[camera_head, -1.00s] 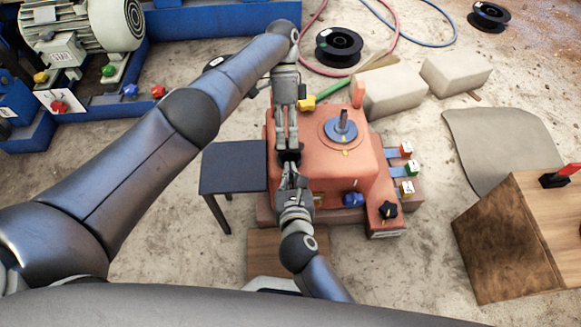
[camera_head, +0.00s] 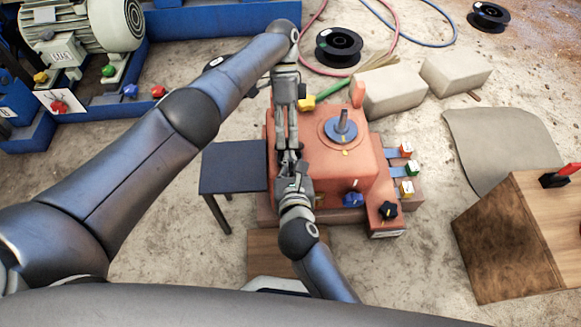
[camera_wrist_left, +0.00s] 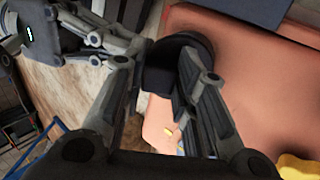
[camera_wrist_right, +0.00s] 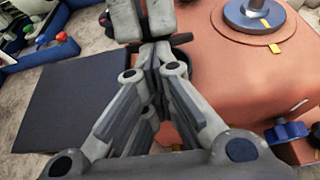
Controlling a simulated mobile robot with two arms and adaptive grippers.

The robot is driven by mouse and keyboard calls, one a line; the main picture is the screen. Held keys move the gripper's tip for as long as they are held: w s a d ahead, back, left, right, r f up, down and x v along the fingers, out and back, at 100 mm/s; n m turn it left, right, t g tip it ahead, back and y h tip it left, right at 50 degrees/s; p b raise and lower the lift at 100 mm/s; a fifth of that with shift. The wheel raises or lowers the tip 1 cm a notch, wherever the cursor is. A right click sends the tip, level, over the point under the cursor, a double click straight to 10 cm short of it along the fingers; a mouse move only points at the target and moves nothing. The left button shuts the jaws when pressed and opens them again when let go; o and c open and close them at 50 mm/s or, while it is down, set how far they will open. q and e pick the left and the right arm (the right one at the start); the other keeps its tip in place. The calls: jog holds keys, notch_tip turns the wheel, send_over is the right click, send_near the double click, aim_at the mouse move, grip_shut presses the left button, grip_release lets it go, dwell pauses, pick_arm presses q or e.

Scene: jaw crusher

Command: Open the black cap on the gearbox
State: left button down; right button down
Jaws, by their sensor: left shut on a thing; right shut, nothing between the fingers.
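The orange gearbox (camera_head: 345,175) stands in the middle of the head view. The black cap (camera_wrist_left: 176,50) is at its left side, dark and rounded in the left wrist view. My left gripper (camera_head: 289,150) reaches down over the gearbox's left edge and is shut on the cap. The cap is mostly hidden by the fingers. My right gripper (camera_head: 291,170) comes up from below, close to the left one, shut and empty. In the right wrist view its fingers (camera_wrist_right: 150,55) end just below the left gripper, with a dark piece of the cap (camera_wrist_right: 181,38) beside them.
A dark small table (camera_head: 232,167) stands left of the gearbox. A blue knob (camera_head: 353,199), a black star knob (camera_head: 388,210) and several coloured tags sit on the gearbox's right and front. Pale blocks (camera_head: 390,92) lie behind, a wooden box (camera_head: 515,235) at right.

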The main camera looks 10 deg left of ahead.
pick_arm(q)
jog(key=c, duration=1.2)
grip_release()
jog(key=shift+o, duration=0.2)
jog(key=shift+r, duration=0.1)
